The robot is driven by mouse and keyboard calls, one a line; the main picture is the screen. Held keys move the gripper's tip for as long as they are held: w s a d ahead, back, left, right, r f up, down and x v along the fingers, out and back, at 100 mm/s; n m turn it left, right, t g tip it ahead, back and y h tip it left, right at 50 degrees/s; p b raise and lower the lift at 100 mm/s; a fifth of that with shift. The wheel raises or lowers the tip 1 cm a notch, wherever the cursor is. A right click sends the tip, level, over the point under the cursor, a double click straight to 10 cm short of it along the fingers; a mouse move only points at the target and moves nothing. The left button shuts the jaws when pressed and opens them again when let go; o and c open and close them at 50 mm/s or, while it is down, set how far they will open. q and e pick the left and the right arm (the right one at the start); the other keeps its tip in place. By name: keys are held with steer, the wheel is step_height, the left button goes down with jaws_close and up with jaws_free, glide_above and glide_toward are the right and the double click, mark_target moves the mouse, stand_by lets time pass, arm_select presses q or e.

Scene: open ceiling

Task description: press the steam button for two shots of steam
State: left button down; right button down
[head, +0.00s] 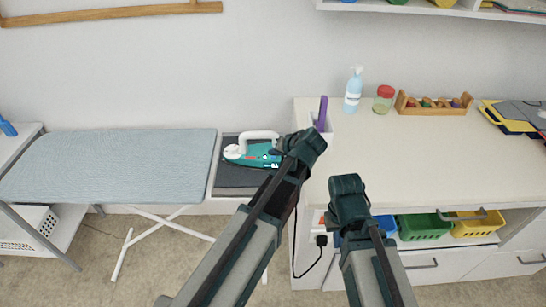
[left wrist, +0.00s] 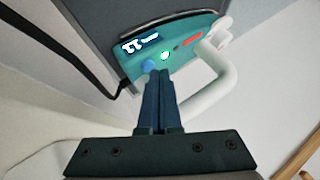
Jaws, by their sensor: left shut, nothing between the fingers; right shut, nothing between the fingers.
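A teal steam iron (head: 252,153) with a white handle rests on a dark pad at the right end of the ironing board (head: 110,165). In the left wrist view the iron (left wrist: 205,38) shows lit white marks, a red strip, a small white round spot (left wrist: 165,56) and a round blue knob (left wrist: 149,66). Which one is the steam button I cannot tell. My left gripper (head: 278,152) is shut and empty, at the iron's right end. Its fingertips (left wrist: 160,74) lie close beside the blue knob; contact is unclear. My right gripper (head: 349,205) hangs before the counter, its fingertips hidden.
A white counter (head: 430,150) to the right holds a spray bottle (head: 354,90), a red-lidded jar (head: 384,98) and a wooden rack (head: 434,105). A purple item (head: 322,112) stands near its left edge. A black cord (head: 303,275) hangs from a socket.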

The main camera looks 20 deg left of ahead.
arm_select(q)
steer(key=shift+f+b, duration=0.3)
steer(key=shift+f, duration=0.05)
steer(key=shift+r, duration=0.1)
stand_by(0.4)
steer(key=shift+r+p, duration=0.8)
steer(key=shift+p, duration=0.1)
step_height(320, 180, up, 5)
steer(key=p, duration=0.5)
stand_by(0.5)
